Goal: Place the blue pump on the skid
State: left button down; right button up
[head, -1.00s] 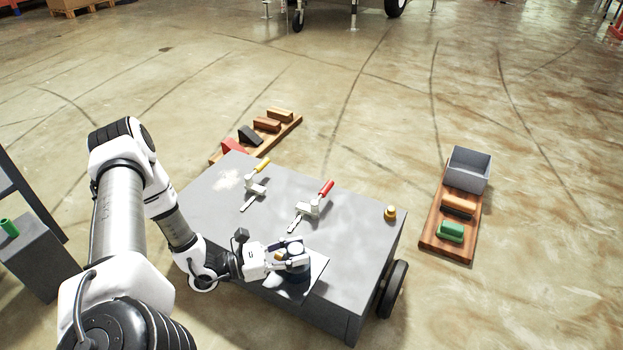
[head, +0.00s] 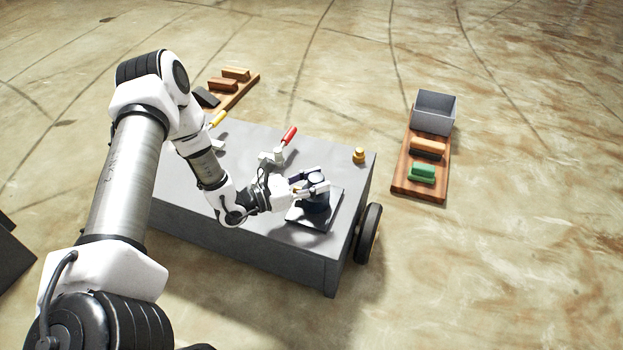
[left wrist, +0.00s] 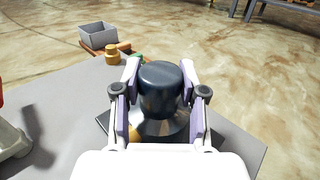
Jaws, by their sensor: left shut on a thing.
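The blue pump (head: 316,203) is a dark blue, upright cylinder with a wider lower part; its top shows in the left wrist view (left wrist: 161,88). My left gripper (head: 311,184) is shut on it, with one finger on each side in the left wrist view (left wrist: 160,98). The pump stands over a dark square plate (head: 297,215), seemingly the skid, at the near right part of a grey wheeled cart. I cannot tell whether the pump's underside touches the plate. The fingers and palm hide part of the pump. My right gripper is not in view.
On the grey cart (head: 262,257) are a red-handled clamp (head: 289,136), a yellow-handled clamp (head: 218,119) and a yellow knob-like piece (head: 358,155). A wooden board (head: 404,181) with a grey bin (head: 434,112) lies on the floor to the right.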

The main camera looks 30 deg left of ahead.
pick_arm(q)
jog(key=shift+f, duration=0.1)
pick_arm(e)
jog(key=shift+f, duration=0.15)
pick_arm(q)
jog(key=shift+f, duration=0.1)
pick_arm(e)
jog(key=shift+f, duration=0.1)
pick_arm(q)
jog(key=c, duration=1.1)
grip_release()
jog(key=shift+f, duration=0.1)
jog(key=o, duration=0.4)
jog(key=shift+o, duration=0.2)
